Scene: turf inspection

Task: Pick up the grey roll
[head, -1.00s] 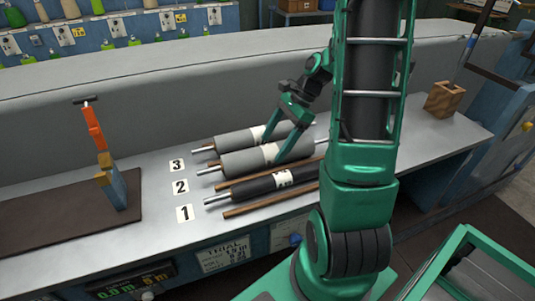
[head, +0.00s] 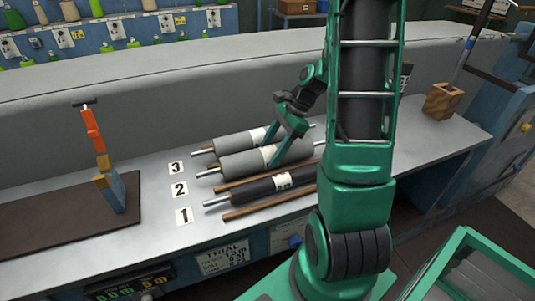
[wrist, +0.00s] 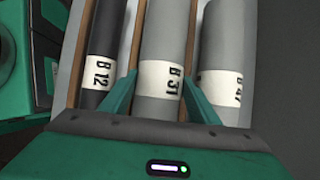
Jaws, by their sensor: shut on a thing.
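Three rolls lie side by side on the bench, on wooden rails. The middle one is a grey roll labelled B 31 (head: 240,164), at number 2; it also shows in the wrist view (wrist: 165,35). Another grey roll, B 47 (head: 228,144), lies behind it at number 3, and a black roll, B 12 (head: 256,188), lies in front at number 1. My gripper (wrist: 160,92) straddles the middle roll at its white label, one finger on each side, and is shut on it. In the head view the roll still lies level in its row.
A wooden block (head: 443,101) holding a rod stands at the right. A long grey padded barrier (head: 120,110) runs behind the bench. Bare bench lies right of the rolls.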

